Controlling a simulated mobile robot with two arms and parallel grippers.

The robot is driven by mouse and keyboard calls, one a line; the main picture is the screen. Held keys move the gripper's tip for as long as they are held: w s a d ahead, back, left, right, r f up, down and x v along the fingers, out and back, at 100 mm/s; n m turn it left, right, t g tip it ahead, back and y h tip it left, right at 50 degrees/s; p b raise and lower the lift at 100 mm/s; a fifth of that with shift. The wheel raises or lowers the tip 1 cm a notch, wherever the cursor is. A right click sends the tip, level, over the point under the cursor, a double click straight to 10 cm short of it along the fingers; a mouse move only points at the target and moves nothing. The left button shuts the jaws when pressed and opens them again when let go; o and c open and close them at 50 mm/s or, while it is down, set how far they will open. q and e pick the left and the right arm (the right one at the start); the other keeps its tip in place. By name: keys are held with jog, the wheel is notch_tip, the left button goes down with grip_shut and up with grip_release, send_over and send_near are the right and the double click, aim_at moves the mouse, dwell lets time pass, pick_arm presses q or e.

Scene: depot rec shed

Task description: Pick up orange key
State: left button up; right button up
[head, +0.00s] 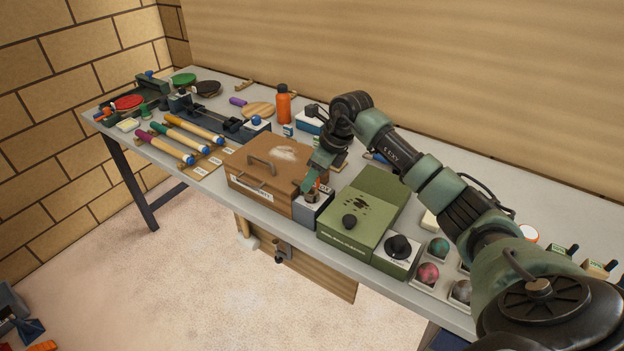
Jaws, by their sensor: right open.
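My right gripper (314,182) reaches in from the right and points down over a small grey box (314,213) between the brown case and the green box. It is open. A small orange-brown patch (325,188) shows beside its fingers, just above the grey box. It is too small and too covered for me to tell whether it is the orange key. I make out no orange key clearly anywhere else. My left gripper is not in view.
A brown case (262,185) stands left of the gripper and a green box (352,225) with a black knob right of it. An orange bottle (283,104) stands behind. Balls in trays (428,273) sit right, under my arm.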

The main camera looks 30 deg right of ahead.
jog(key=shift+f, duration=0.1)
grip_shut()
